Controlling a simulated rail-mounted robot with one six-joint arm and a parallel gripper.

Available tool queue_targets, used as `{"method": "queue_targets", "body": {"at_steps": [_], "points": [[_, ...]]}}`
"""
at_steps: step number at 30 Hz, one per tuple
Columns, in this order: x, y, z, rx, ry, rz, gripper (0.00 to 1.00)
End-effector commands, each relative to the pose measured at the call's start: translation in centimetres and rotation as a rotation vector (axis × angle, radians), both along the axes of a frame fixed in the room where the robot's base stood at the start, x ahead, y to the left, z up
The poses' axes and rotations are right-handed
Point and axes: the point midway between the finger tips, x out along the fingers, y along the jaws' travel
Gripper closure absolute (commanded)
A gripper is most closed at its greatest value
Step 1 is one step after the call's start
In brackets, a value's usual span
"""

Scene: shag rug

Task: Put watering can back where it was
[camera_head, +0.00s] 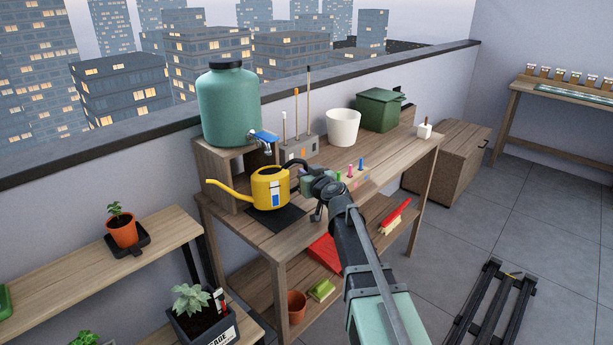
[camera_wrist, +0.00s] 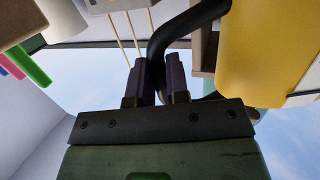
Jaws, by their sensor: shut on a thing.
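The yellow watering can (camera_head: 268,190) is upright at the left part of the workbench, below the blue tap (camera_head: 264,136) of the green water tank (camera_head: 229,105). Its spout points left. It is over or on a black mat (camera_head: 281,221); I cannot tell whether its base touches. My gripper (camera_head: 303,174) is at the can's right side, shut on its black handle. In the wrist view, the fingers (camera_wrist: 161,80) close around the black handle (camera_wrist: 184,30), with the yellow body (camera_wrist: 262,50) to the right.
On the bench stand a grey block with sticks (camera_head: 298,147), a white pot (camera_head: 343,127), a green bin (camera_head: 379,110) and several coloured pegs (camera_head: 350,171). The tank's wooden stand (camera_head: 213,160) is close behind the can. A potted plant (camera_head: 122,230) stands on the left shelf.

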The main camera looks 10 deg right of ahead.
Motion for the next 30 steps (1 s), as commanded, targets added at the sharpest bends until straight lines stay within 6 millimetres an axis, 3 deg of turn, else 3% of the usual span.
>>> {"method": "queue_targets", "body": {"at_steps": [2, 3, 8, 15, 20, 30], "points": [[-0.6, 0.2, -0.7, -0.007, 0.007, 0.011, 1.00], [-0.6, 0.2, -0.8, -0.011, 0.007, 0.013, 0.81], [-0.8, 0.2, -1.0, -0.013, 0.007, 0.012, 0.59], [-1.0, 0.2, -1.0, -0.013, 0.007, 0.012, 0.59], [-1.1, 0.3, 0.7, -0.012, 0.008, 0.013, 0.59], [-9.5, -1.6, 2.1, -0.007, 0.005, 0.006, 0.59]]}}
